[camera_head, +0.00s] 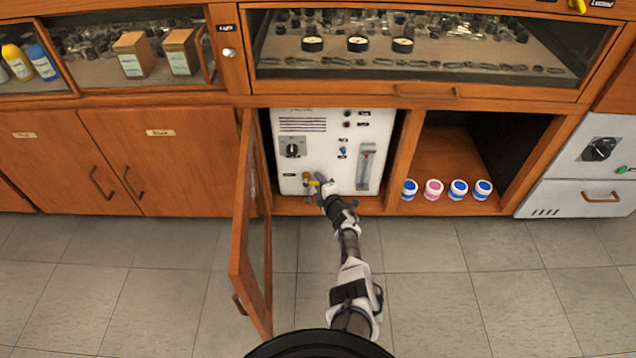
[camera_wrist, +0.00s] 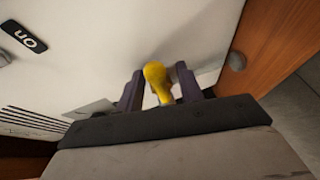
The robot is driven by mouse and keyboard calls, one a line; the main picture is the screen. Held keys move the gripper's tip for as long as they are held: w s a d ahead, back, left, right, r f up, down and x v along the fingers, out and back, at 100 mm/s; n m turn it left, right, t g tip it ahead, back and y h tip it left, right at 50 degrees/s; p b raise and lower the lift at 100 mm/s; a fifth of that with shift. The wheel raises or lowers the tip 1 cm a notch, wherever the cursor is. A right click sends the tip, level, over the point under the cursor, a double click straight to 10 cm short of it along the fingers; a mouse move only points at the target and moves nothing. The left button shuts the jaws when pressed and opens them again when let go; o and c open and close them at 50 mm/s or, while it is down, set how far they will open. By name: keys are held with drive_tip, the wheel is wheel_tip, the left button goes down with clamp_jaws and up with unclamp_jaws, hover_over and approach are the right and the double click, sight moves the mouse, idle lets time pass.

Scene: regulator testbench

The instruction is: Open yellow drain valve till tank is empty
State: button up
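The yellow drain valve (camera_head: 309,179) is low on the front of a white machine (camera_head: 290,185) inside the open cabinet. My gripper (camera_head: 323,181) reaches it from the front right. In the wrist view, the yellow handle (camera_wrist: 155,73) stands between the two dark fingers of my gripper (camera_wrist: 159,75). The fingers are apart, with a small gap showing on the handle's right side; the left finger is very near it, and contact is unclear. A level gauge (camera_head: 366,165) is on the machine's right side; its level is too small to read.
An open wooden cabinet door (camera_head: 252,240) stands close to the left of my arm. A black knob (camera_head: 292,147) is on the machine's upper left. Several small jars (camera_head: 433,190) stand in the open compartment to the right. The tiled floor (camera_head: 470,290) is clear.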

sight(317, 182)
clamp_jaws()
drive_tip(key=shift+r, duration=0.15)
drive_tip(key=n+p, duration=0.1)
drive_tip(key=r+n+h+p, duration=0.1)
drive_tip(key=p, duration=0.1)
drive_tip(key=shift+a+r+n+g, duration=0.15)
drive_tip(key=shift+r+n+g, duration=0.15)
drive_tip(key=shift+g, duration=0.1)
drive_tip(key=n+h+p, duration=0.1)
drive_tip(key=r+n+h+p, duration=0.1)
drive_tip(key=p, duration=0.1)
drive_tip(key=shift+a+r+g, duration=0.1)
drive_tip(key=shift+a+g, duration=0.2)
drive_tip(key=n+h+p, duration=0.1)
drive_tip(key=a+r+n+h+p, duration=0.1)
drive_tip(key=n, duration=0.1)
drive_tip(key=shift+a+p, duration=0.2)
drive_tip(key=shift+p, duration=0.15)
drive_tip(key=shift+a+r+n+h+p, duration=0.2)
drive_tip(key=shift+a+n+h, duration=0.2)
drive_tip(key=shift+n+h, duration=0.35)
drive_tip(key=shift+a+r+n+h+p, duration=0.1)
drive_tip(key=shift+a+n+h+p, duration=0.1)
drive_tip(key=shift+a+n+h, duration=0.4)
drive_tip(key=shift+d+n, duration=0.2)
drive_tip(key=shift+n, duration=0.15)
